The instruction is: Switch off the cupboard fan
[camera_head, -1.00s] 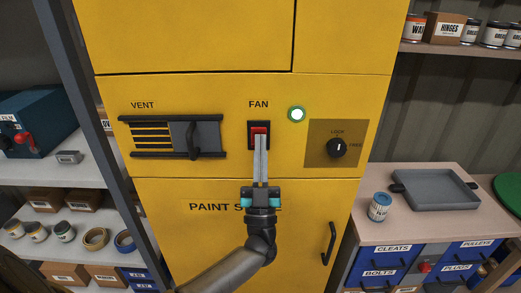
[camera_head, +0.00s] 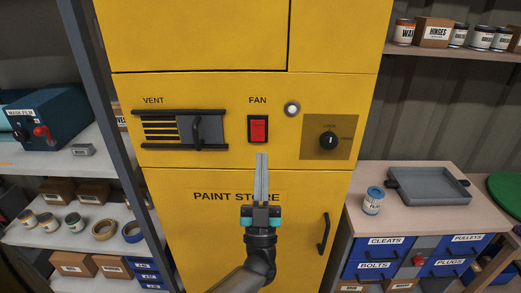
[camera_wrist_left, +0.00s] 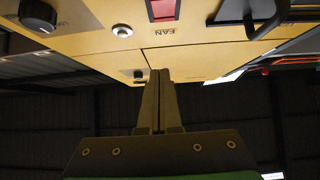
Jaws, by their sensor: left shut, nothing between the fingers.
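The yellow paint store cupboard (camera_head: 245,180) fills the middle of the head view. Its red fan rocker switch (camera_head: 258,128) sits in a black frame under the FAN label, and also shows at the top of the left wrist view (camera_wrist_left: 163,9). The round lamp (camera_head: 292,109) right of the label looks pale white with no green ring. My left gripper (camera_head: 262,156) is shut and empty, its fingertips just below the switch in the picture and apart from it. My right gripper is in neither view.
A vent slider with a handle (camera_head: 197,132) is left of the switch, and a black lock knob (camera_head: 328,141) is right. A door handle (camera_head: 323,234) is lower right. Shelves flank the cupboard; a paint can (camera_head: 373,200) and grey tray (camera_head: 430,186) stand on the right bench.

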